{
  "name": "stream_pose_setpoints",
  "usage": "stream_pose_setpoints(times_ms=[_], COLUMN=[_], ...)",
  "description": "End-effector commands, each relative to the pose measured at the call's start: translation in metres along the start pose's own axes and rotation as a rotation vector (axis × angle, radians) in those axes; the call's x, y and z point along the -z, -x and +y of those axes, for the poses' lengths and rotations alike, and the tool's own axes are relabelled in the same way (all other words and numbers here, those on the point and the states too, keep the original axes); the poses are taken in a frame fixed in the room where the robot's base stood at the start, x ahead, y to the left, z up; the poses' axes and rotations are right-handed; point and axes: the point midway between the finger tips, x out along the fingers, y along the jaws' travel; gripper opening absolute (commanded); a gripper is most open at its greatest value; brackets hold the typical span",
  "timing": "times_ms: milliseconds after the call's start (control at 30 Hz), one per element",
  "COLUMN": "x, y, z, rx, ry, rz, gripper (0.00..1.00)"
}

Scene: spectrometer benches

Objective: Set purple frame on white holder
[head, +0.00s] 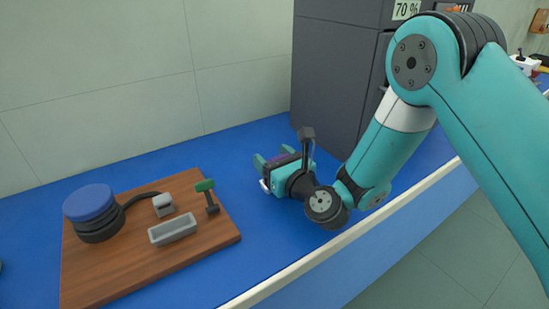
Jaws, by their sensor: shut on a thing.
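My gripper (263,173) is over the blue bench, right of the wooden board, with its teal fingers pointing left. A small patch of purple shows at the fingers, likely the purple frame (282,159); the gripper is shut on it and hides most of it. A small pale bit also shows by the near fingertip. No clearly white holder stands out. A small pale grey block (163,203) stands on the board and may be the holder; I cannot tell.
The wooden board (105,275) also bears a blue-topped black round device (90,205) with a dark arm, a grey open tray (173,230) and a green-topped post (209,196). A dark grey cabinet (335,80) stands behind my arm. Blue bench between board and gripper is clear.

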Motion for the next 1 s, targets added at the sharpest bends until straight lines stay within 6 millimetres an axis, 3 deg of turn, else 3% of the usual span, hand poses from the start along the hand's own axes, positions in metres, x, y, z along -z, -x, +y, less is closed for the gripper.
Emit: stream_pose_setpoints(times_ms=[933, 967, 1000], x=[0.013, 0.012, 0.012], y=[0.000, 0.000, 0.000], z=[0.000, 0.000, 0.000], rx=[0.001, 0.000, 0.000], ry=[0.001, 0.001, 0.001], rz=[0.000, 0.000, 0.000], gripper=[0.36, 0.67, 0.73])
